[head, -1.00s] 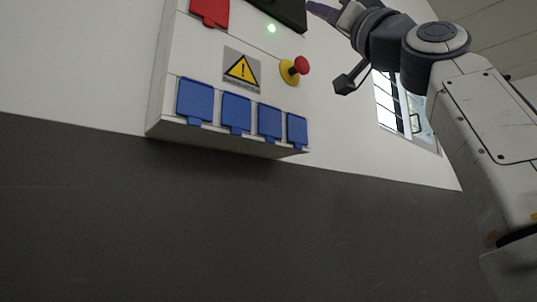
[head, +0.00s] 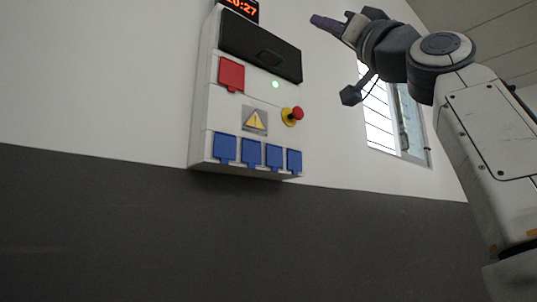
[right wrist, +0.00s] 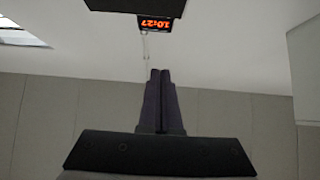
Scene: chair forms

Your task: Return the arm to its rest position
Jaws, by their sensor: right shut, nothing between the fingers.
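My right arm comes in from the right in the head view, raised and bent. Its gripper (head: 328,23) points up and left, apart from the wall box. In the right wrist view the two dark fingers (right wrist: 160,88) are pressed together, with nothing between them. My left gripper is in neither view.
A white electrical box (head: 203,130) hangs on the wall, with a red cover (head: 231,74), several blue socket covers, a red emergency knob (head: 296,113) and a dark top panel (head: 260,48). A clock (head: 243,8) reads 10:27. A window (head: 379,110) lies behind my arm.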

